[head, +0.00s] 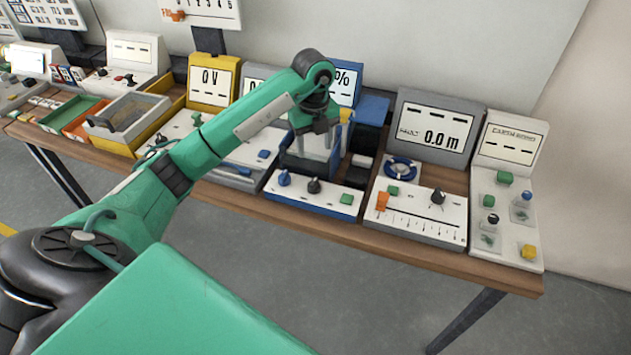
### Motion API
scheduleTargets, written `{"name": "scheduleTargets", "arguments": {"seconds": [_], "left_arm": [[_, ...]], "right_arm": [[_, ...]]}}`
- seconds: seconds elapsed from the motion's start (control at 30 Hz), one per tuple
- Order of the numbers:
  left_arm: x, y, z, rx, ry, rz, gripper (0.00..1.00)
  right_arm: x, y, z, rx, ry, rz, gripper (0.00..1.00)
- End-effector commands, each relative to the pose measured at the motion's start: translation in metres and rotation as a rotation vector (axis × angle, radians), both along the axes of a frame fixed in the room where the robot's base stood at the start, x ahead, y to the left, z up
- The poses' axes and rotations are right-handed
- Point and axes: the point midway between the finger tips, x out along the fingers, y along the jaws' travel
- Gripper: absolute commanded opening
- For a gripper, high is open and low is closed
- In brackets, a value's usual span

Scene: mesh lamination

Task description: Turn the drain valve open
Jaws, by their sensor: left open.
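My left arm reaches in from the left, and its dark gripper (317,132) points down over the station with the "%" display (344,83). The gripper is open, its fingers small and partly lost against the clear-walled tank (300,152) beneath it. In front of the tank a white and blue control panel (330,205) carries a blue knob (284,178), a black knob (314,186) and a green button (347,198). No readable label shows which of these is the drain valve. The gripper is above and behind the knobs, apart from them. My right gripper is not in view.
To the right stand a "0.0 m" display (433,132) with a slider panel (418,217), a blue ring (401,168) and another button panel (500,215). Left are a "0 V" display (209,82) and trays (125,117). The wooden table's front edge (380,238) is clear.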

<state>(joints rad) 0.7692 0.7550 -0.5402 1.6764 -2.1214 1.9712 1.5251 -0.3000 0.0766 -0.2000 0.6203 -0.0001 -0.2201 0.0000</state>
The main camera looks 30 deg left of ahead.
Motion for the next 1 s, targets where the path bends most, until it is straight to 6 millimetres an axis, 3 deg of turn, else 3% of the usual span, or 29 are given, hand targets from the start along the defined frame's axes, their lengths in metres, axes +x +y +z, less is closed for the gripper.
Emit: {"name": "scheduleTargets", "arguments": {"seconds": [0.17,0.7,1.0], "left_arm": [[-0.001,0.002,-0.014,0.011,0.010,0.008,0.56],[-0.001,0.001,-0.117,0.007,0.007,0.005,0.56],[-0.001,0.002,-0.137,0.008,0.005,0.004,0.56]], "right_arm": [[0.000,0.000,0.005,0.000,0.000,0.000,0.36],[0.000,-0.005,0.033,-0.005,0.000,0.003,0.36],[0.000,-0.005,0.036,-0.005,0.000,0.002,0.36]]}}
